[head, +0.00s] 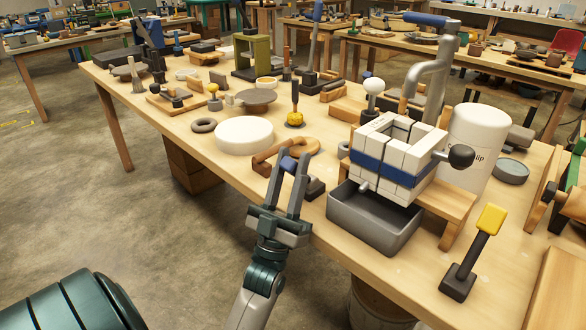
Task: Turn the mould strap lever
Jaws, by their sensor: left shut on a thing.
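The white block mould (400,148), wrapped by a dark blue strap (385,173), sits on a wooden stand above a grey tray (365,222). A dark round knob (461,156) on a short stem sticks out from the mould's right side. My left gripper (288,168) is at the table's front edge, left of the tray. Its fingers are shut on a small blue piece (288,164), which looks like the grip of a lever. A dark block (315,188) lies just right of the fingers; whether it joins the blue piece is hidden. My right gripper is not in view.
A yellow-tipped lever (490,220) stands on a dark base at the front right. A curved wooden piece (296,147) lies right behind my fingers. A white round block (244,135) and a white canister (480,145) stand on the table (415,270). Left of the table is open floor.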

